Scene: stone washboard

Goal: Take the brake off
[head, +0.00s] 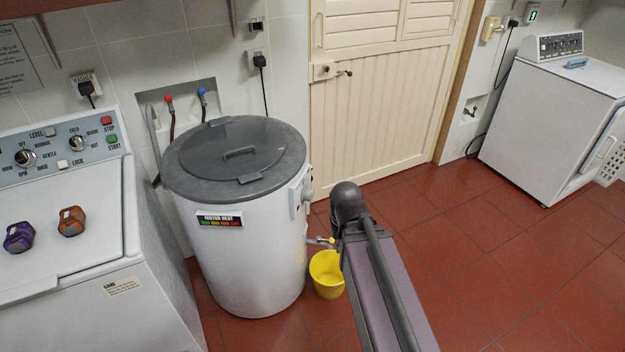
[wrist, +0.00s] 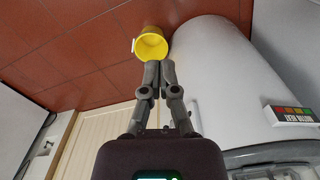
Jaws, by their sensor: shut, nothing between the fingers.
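A white drum-shaped machine (head: 245,255) with a grey lid (head: 225,165) stands near the middle left in the head view. It also fills the right of the wrist view (wrist: 225,85). A grey upright lever (head: 153,135) shows at its back left, its lower part hidden; I cannot tell whether this is the brake. A round grey dial (head: 307,190) is on its right side. No part is clearly labelled as a brake. My gripper (wrist: 160,64) is shut and empty, beside the drum in the wrist view. In the head view my arm hides it.
A yellow bucket (head: 327,273) stands on the red tiled floor below a small tap (head: 320,240). A white washer (head: 75,240) with two small boxes on top is at left. A dryer (head: 550,125) is at far right, its door ajar. The floor at right is clear.

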